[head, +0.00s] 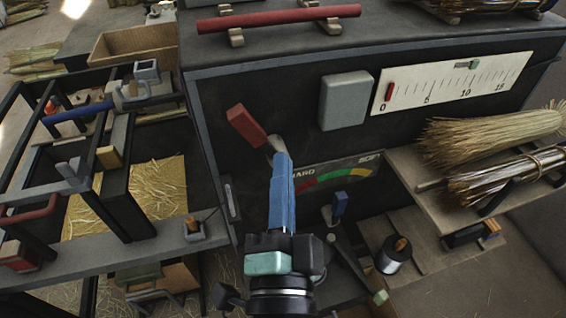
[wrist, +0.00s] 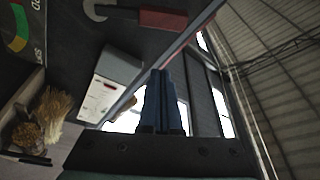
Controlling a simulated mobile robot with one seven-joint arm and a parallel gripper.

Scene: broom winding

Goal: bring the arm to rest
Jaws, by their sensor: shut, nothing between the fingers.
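My gripper (head: 281,160) has blue fingers that lie together, shut and empty. In the head view it stands upright in front of the machine's dark front panel, with its tips just below a red-handled lever (head: 248,126). Whether the tips touch the lever's grey end cannot be told from this view. In the wrist view the shut fingers (wrist: 158,75) point toward the machine's upper edge and the bright windows, and the red lever handle (wrist: 162,19) shows apart from them, above in the picture.
The dial (head: 335,174) is partly hidden behind my fingers. A grey box (head: 346,101) and a scale plate (head: 440,85) are on the panel. Straw bundles (head: 500,135) lie on a shelf at the right. A dark frame rack (head: 118,190) and a straw-covered tray stand at the left.

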